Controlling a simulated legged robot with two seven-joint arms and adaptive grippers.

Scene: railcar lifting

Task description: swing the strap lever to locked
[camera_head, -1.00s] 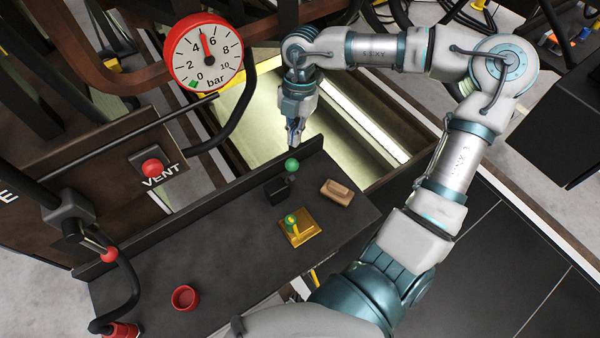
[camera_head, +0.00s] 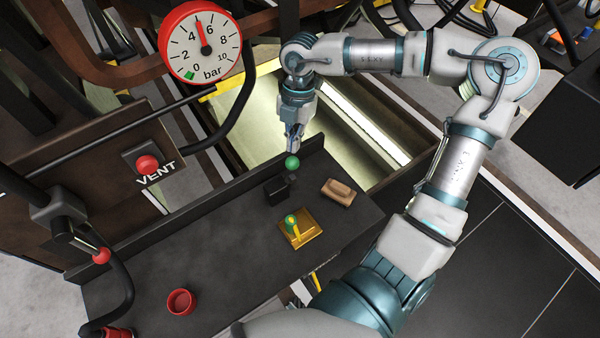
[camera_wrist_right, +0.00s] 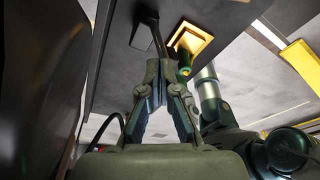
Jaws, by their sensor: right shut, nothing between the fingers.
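A lever with a green ball knob (camera_head: 292,162) stands up from a black block (camera_head: 277,190) on the dark bench. I cannot tell from any label whether it is the strap lever. In the right wrist view, its dark rod (camera_wrist_right: 157,38) runs to my fingertips, which hide the knob. My right gripper (camera_head: 294,149) is shut and empty, right at the knob; I cannot tell whether it touches. It also shows in the right wrist view (camera_wrist_right: 163,68). A second green-topped handle (camera_head: 291,222) stands on a yellow plate (camera_head: 309,233). My left gripper is out of view.
A brown block (camera_head: 339,192) and a red cup (camera_head: 181,302) sit on the bench (camera_head: 225,262). A raised rim runs behind the lever. A pressure gauge (camera_head: 200,42) reads about 5 bar. A red VENT button (camera_head: 147,165) is at left.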

